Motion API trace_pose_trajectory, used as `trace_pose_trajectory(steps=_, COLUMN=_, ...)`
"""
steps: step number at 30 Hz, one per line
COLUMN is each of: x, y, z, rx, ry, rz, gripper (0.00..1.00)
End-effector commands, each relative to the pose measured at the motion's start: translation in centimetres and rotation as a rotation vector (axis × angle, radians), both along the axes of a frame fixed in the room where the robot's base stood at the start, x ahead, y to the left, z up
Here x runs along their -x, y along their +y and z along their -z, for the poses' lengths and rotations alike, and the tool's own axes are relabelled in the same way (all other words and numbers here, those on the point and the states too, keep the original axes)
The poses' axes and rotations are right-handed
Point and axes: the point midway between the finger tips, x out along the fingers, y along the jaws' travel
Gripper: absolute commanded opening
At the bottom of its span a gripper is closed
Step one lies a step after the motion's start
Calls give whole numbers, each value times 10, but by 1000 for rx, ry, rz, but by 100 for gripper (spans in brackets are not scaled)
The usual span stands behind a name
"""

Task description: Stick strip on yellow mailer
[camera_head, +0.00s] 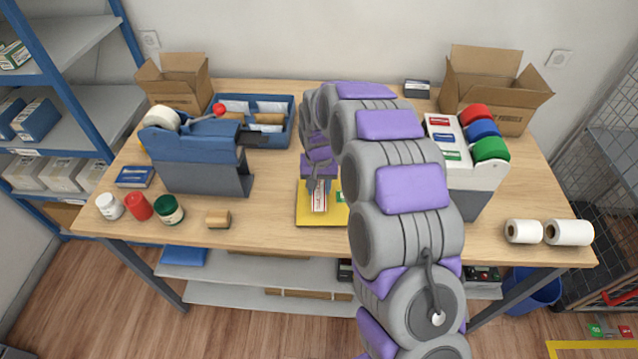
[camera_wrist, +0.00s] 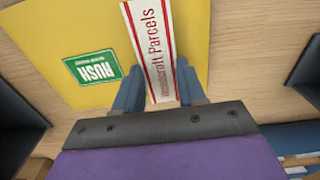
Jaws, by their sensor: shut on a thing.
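The yellow mailer (camera_head: 307,214) lies flat on the wooden table, in front of my arm. It also fills much of the wrist view (camera_wrist: 50,40). My gripper (camera_head: 319,195) is over the mailer, shut on a white strip (camera_wrist: 151,40) with red edges and the words "Woodcroft Parcels". The strip also shows in the head view (camera_head: 319,203), lying over the mailer; I cannot tell whether it touches along its whole length. A green RUSH label (camera_wrist: 92,67) is on the mailer, beside the strip. My arm hides the mailer's right part in the head view.
A blue-grey dispenser (camera_head: 195,155) with a red knob stands left, and a blue tray (camera_head: 281,137) behind it. A label-roll holder (camera_head: 480,175) stands right. Jars (camera_head: 168,209), a tape roll (camera_head: 218,219) and white rolls (camera_head: 569,232) line the front.

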Motion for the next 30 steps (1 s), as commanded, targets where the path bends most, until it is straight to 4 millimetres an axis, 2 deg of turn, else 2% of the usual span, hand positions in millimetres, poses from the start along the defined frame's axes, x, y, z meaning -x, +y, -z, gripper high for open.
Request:
trace_pose_trajectory(steps=1, x=0, y=-1, z=0, rx=0, ry=0, rz=0, gripper=30)
trace_pose_trajectory(steps=2, x=0, y=-1, z=0, rx=-1, ry=0, rz=0, gripper=43)
trace_pose_trajectory(steps=3, x=0, y=-1, z=0, rx=-1, ry=0, rz=0, gripper=47)
trace_pose_trajectory(steps=10, x=0, y=-1, z=0, rx=-1, ry=0, rz=0, gripper=69)
trace_pose_trajectory(steps=20, x=0, y=0, z=-2, rx=0, ry=0, rz=0, gripper=70)
trace_pose_trajectory(steps=30, x=0, y=0, z=-18, rx=-1, ry=-2, rz=1, gripper=70)
